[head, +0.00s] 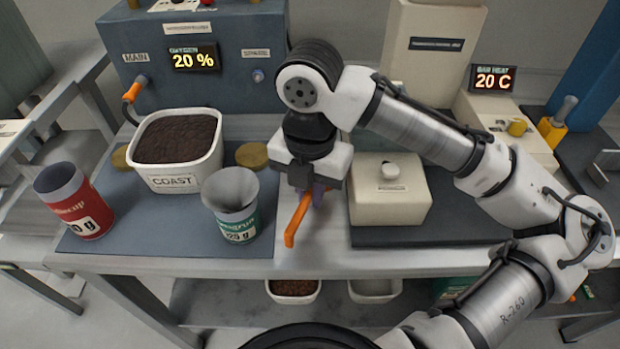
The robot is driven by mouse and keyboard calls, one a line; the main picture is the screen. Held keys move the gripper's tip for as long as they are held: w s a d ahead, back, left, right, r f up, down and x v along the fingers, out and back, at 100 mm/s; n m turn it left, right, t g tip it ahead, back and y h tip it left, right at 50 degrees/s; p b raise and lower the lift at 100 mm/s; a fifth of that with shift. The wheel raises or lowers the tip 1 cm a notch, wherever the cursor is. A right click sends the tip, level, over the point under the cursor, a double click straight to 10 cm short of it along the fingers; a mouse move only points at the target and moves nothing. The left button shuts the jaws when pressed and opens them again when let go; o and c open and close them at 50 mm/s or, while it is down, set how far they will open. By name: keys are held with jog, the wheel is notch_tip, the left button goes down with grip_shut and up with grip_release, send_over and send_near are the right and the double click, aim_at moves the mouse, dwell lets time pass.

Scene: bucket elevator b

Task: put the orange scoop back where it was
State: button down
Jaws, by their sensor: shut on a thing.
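The orange scoop (296,222) is in my gripper (310,192), near the middle of the bench in the head view. Its orange handle slants down toward the bench's front edge. The rest of the scoop is hidden by my gripper. My gripper points down and is shut on the scoop, over the bare light strip between two dark mats. I cannot tell whether the scoop touches the bench.
On the left mat (160,238) stand a white tub (170,182) of dark grounds marked COAST, a red cup (75,205) and a green-labelled cup (232,208). A cream lidded box (388,205) stands close on the right. A blue-grey machine (235,60) is behind.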

jog(key=w+f, duration=0.1)
jog(key=w, duration=0.1)
jog(key=w+f, duration=0.1)
jog(key=w, duration=0.1)
jog(key=w+f, duration=0.1)
jog(key=w, duration=0.1)
jog(key=shift+f, duration=0.35)
jog(key=shift+s, duration=0.1)
jog(key=shift+f, duration=0.1)
jog(key=shift+f, duration=0.15)
jog(key=c, duration=1.5)
grip_release()
jog(key=shift+o, duration=0.2)
notch_tip(320, 180, up, 13)
jog(key=shift+f+p, duration=0.2)
jog(key=shift+p, duration=0.2)
